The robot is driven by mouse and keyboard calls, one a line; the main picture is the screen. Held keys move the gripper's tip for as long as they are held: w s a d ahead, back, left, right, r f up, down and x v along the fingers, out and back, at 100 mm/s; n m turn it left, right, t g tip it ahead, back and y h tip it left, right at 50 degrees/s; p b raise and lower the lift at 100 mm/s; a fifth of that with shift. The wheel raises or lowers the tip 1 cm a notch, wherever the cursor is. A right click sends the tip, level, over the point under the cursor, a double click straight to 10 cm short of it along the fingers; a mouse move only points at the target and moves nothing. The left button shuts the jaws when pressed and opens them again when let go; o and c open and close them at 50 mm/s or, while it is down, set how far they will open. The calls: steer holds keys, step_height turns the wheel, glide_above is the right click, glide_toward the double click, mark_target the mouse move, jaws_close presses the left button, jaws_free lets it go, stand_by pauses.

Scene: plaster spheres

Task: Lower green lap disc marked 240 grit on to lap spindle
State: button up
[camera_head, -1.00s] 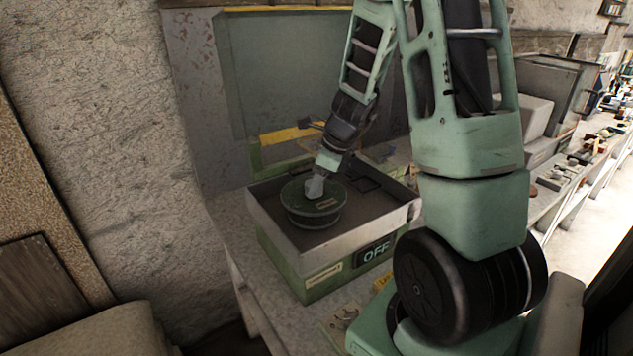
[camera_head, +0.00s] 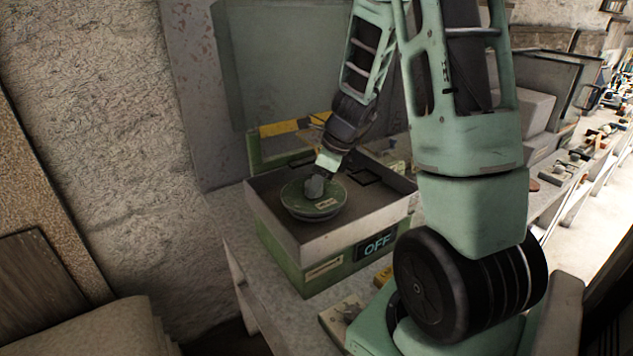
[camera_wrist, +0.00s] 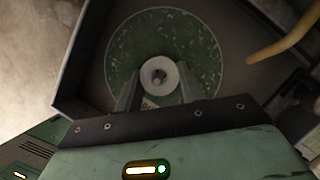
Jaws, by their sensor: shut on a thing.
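The green lap disc (camera_head: 330,193) lies roughly level inside the machine's tray, with a small pale label whose text I cannot read. In the wrist view, the speckled green disc (camera_wrist: 150,35) has a pale round hub (camera_wrist: 160,66) with a dark centre. My gripper (camera_head: 314,186) is above the disc's middle. In the wrist view, my gripper (camera_wrist: 159,88) has a finger on each side of the hub and is shut on it. A darker round edge shows close beneath the disc. The spindle is hidden under it; I cannot tell whether the disc is seated.
The grey tray wall (camera_head: 330,238) surrounds the disc on a green machine base with a display (camera_head: 377,246) reading OFF. A yellow bar (camera_head: 280,129) stands behind the tray. A yellow curved tube (camera_wrist: 285,38) shows at the right in the wrist view.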

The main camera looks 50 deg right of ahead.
steer(key=shift+f+b, duration=0.55)
steer(key=shift+f, duration=0.2)
steer(key=o, duration=1.4)
steer(key=shift+c, duration=0.2)
steer(key=shift+r, duration=0.1)
steer(key=shift+r+p, duration=1.95)
steer(key=shift+p, duration=0.1)
